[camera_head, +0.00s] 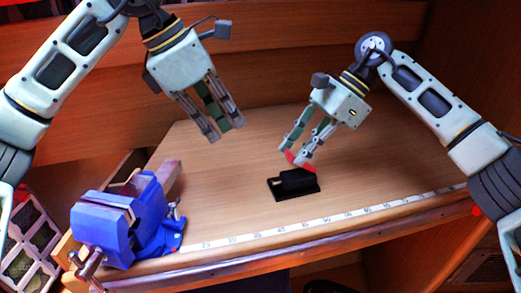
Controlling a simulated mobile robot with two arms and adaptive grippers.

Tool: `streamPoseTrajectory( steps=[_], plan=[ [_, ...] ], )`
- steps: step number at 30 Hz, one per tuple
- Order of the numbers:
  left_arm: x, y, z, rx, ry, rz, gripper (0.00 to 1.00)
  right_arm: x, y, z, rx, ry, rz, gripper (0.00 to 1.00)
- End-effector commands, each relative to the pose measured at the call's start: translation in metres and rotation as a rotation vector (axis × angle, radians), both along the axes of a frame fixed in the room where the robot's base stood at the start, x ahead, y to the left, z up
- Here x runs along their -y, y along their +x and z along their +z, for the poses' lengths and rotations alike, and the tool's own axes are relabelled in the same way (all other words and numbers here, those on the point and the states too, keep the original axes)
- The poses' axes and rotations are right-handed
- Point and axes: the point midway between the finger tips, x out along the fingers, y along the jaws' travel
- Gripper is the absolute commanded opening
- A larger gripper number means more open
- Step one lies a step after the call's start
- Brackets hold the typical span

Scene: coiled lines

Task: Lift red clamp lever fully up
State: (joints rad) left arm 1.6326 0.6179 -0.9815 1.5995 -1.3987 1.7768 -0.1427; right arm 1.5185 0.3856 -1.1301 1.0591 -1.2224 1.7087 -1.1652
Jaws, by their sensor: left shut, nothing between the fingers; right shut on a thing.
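The red clamp lever (291,157) shows as a small red piece at the fingertips of my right gripper (295,157). My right gripper is shut on the lever, just above the black clamp base (293,184). The fingers hide part of the lever, so I cannot tell its full angle. The black base lies on the wooden table. My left gripper (227,134) is shut and empty, held above the table to the left of the clamp.
A blue vise (120,222) stands at the table's left front corner. A white measuring strip (330,220) runs along the front edge of the wooden table (390,150). Wooden walls rise behind and at the right. The table right of the clamp is clear.

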Motion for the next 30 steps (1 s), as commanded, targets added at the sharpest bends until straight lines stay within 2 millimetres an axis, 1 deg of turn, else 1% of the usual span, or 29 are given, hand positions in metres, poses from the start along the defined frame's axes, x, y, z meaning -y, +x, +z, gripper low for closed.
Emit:
streamPoseTrajectory(
  steps=[4,7,18,21,24,27,30],
  plan=[
    [0.003,0.0,-0.011,0.003,0.026,-0.004,0.0,0.0,0.0,0.001,0.0,0.002,0.002,0.0],
    [0.008,0.002,-0.025,0.0,0.025,-0.006,0.0,0.0,0.0,0.001,0.0,0.002,0.002,0.0],
    [0.037,0.013,-0.096,0.0,0.021,-0.004,0.0,-0.001,0.0,0.001,0.0,0.002,0.002,0.0],
    [0.055,0.019,-0.09,0.005,0.018,-0.006,0.0,-0.001,0.0,0.001,0.0,0.002,0.002,0.0],
    [0.065,0.024,-0.088,0.003,0.018,-0.004,0.0,-0.001,0.0,0.001,0.0,0.002,0.002,0.0],
    [0.071,0.026,-0.087,0.003,0.019,-0.004,0.0,-0.001,0.0,0.001,0.0,0.002,0.002,0.0],
    [0.073,0.027,-0.087,0.003,0.019,-0.002,0.0,0.0,0.0,0.001,0.0,0.002,0.002,0.0]
  ],
)
